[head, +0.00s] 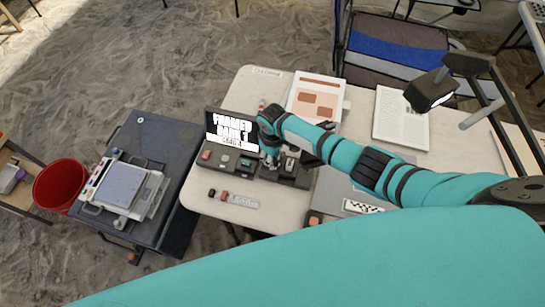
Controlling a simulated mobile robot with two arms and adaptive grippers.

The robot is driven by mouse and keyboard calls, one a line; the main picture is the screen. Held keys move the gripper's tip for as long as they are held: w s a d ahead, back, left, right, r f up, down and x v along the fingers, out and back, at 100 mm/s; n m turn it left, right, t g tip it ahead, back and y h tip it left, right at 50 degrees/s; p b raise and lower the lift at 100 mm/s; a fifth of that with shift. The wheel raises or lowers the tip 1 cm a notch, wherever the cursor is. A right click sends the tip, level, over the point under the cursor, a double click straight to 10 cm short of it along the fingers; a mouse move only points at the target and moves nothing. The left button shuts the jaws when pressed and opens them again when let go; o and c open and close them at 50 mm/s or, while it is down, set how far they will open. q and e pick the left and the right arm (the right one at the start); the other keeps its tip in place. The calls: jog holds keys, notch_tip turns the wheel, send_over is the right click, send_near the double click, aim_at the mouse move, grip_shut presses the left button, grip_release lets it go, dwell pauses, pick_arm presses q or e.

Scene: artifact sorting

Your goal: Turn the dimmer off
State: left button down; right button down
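My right arm comes in from the right, and its gripper (270,159) points down over a dark control panel (222,157) on the pale table. The fingers are small and partly hidden by the wrist, so whether they are open or shut does not show. They are at or just above the panel; contact cannot be told. The panel carries several small knobs and buttons, one of them reddish (206,155). I cannot tell which control is the dimmer; the arm may cover it. A lit screen with white lettering (234,128) stands behind the panel. My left gripper is out of view.
A desk lamp (430,90) stands at the right of the table. Printed sheets (316,97) (401,118) lie at the back. Small items and a ruler-like strip (240,201) lie in front. A dark cart with a scale-like device (122,185) and a red bin (60,184) are left.

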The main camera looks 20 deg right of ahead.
dwell(0.4)
jog(key=c, duration=1.1)
grip_release()
jog(key=shift+o, duration=0.2)
notch_tip(320, 180, up, 12)
